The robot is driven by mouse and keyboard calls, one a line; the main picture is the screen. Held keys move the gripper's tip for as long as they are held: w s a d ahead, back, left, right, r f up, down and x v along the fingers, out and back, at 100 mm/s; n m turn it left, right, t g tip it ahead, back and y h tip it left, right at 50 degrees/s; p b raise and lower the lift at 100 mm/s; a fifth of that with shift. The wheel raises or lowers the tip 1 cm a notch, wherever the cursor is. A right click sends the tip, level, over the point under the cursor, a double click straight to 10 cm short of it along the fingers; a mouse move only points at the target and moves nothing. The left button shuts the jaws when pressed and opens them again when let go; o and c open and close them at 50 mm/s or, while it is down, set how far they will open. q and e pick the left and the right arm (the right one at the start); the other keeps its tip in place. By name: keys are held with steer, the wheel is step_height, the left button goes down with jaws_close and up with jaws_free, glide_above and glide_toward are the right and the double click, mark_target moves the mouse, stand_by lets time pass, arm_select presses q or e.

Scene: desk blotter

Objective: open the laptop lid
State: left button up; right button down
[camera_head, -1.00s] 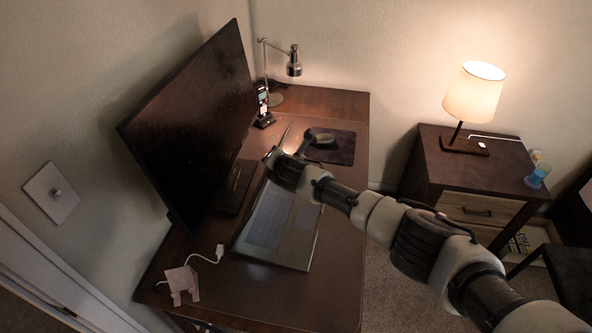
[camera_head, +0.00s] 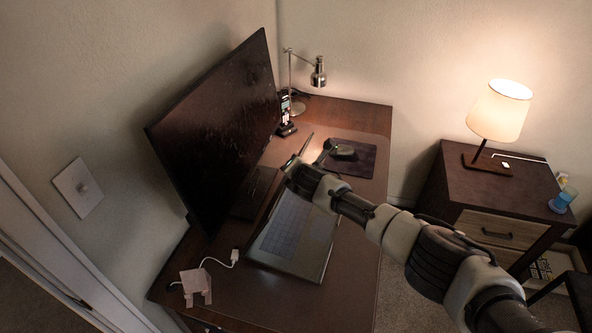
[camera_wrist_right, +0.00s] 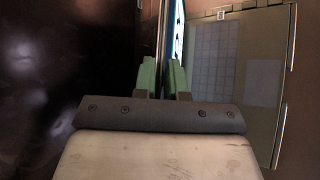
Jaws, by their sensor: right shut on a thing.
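The laptop lies on the desk blotter, its keyboard base (camera_head: 292,240) flat and partly covered by my right arm in the head view. Its lid (camera_head: 306,146) stands raised from the base and is seen nearly edge-on. In the right wrist view the lid (camera_wrist_right: 179,32) is a thin upright strip beside the base (camera_wrist_right: 254,45). My right gripper (camera_head: 291,163) is at the lid's edge. Its green fingers (camera_wrist_right: 163,75) are shut on the lid, one on each side. My left gripper is not in view.
A large dark monitor (camera_head: 215,125) stands close to the left of the laptop. A mouse (camera_head: 342,151) on a dark pad, a phone on a stand (camera_head: 286,115) and a desk lamp (camera_head: 318,74) are behind. A white cable plug (camera_head: 235,256) lies near the base's left corner. The front blotter is clear.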

steer(key=shift+w+r, duration=0.1)
steer(key=shift+r, duration=0.05)
steer(key=c, duration=1.4)
jaws_free()
steer(key=shift+o, duration=0.3)
steer(key=shift+s, duration=0.25)
steer(key=v, duration=1)
steer(key=shift+s+d+r, duration=0.15)
steer(key=shift+s+d, duration=0.05)
steer(key=shift+s, duration=0.05)
